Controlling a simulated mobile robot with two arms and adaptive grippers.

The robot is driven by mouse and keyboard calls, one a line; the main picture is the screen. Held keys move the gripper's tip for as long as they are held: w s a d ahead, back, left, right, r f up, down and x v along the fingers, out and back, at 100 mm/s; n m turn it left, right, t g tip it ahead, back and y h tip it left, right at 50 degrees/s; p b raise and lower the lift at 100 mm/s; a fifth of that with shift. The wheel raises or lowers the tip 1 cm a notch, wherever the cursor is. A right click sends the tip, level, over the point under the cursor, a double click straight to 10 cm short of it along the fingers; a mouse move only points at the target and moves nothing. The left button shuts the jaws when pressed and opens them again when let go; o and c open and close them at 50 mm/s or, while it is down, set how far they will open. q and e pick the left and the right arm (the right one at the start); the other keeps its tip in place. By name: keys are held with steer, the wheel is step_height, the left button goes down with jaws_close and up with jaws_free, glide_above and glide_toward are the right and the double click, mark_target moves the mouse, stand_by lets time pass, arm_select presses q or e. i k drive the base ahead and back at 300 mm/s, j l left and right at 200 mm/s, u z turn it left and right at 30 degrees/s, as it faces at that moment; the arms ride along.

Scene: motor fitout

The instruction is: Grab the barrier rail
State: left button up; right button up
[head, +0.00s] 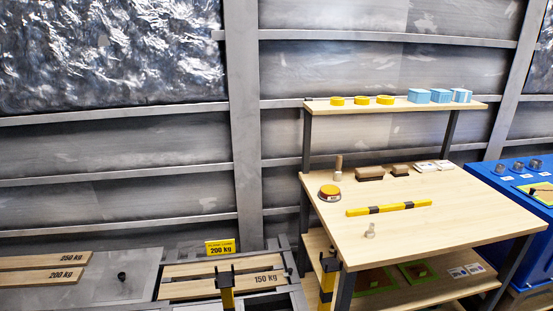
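The barrier rail (390,208) is a yellow bar with black bands. It lies flat near the front left part of the wooden workbench top (450,219). Two yellow posts with black forked tops stand at the bottom of the head view, a left post (227,296) and a right post (327,284). The right post stands close to the bench's front left leg. Neither of my grippers shows in the head view, and nothing is touching the rail.
A small pale peg (370,231) stands in front of the rail. A round orange-topped item (329,192) and a wooden stamp-like piece (338,168) are behind it. Brown blocks (370,174) lie farther back. A blue cabinet (500,183) adjoins on the right; weight-marked planks (45,275) are left.

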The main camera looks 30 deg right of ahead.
mark_target(421, 203)
steer(key=z, duration=1.65)
steer(key=l+u, duration=0.1)
steer(key=u, duration=0.9)
steer(key=l+u, duration=0.3)
steer(key=l, duration=0.15)
steer(key=l+u, duration=0.3)
steer(key=l, duration=0.15)
steer(key=k+l+u, duration=0.25)
steer(key=l, duration=0.2)
steer(key=l+u, duration=0.3)
steer(key=l, duration=0.15)
steer(key=k+l+u, duration=0.3)
steer(key=i+l, duration=0.05)
